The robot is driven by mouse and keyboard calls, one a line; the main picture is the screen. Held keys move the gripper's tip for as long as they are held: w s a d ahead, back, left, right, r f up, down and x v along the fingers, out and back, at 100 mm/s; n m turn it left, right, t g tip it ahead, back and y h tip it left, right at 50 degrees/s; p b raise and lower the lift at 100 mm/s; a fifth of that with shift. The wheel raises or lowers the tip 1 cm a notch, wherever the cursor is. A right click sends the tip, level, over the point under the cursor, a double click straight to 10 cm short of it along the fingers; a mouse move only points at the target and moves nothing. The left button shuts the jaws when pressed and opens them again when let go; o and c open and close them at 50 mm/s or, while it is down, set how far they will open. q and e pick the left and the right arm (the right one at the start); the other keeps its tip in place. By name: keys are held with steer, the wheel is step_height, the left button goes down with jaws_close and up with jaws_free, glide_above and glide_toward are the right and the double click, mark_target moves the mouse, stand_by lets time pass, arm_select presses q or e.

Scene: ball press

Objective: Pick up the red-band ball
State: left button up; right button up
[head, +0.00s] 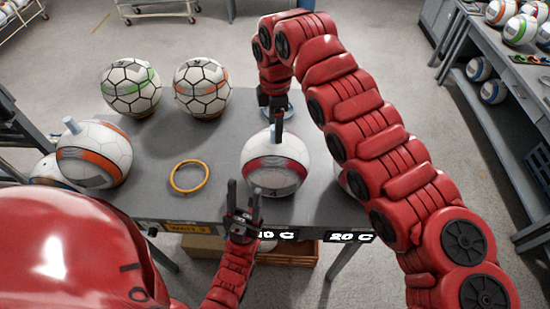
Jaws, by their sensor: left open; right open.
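The red-band ball (272,176), white with a red stripe, sits on the grey table near its front edge. My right gripper (277,120) comes down at the ball's far upper side, its dark fingers overlapping the ball's top in the picture. I cannot tell if they touch it. It is open and holds nothing that I can see. My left gripper (243,190) is lower, in front of the ball's near left side, fingers pointing up and spread open, empty.
An orange ring (189,177) lies on the table (215,140) left of the ball. A green-band ball (131,88), an orange-marked ball (202,87) and an orange-band ball (95,154) stand farther left. Another ball is partly hidden by my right arm.

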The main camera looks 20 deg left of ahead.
steer(key=shift+f+p, duration=0.3)
steer(key=shift+f, duration=0.75)
jaws_close()
stand_by(0.6)
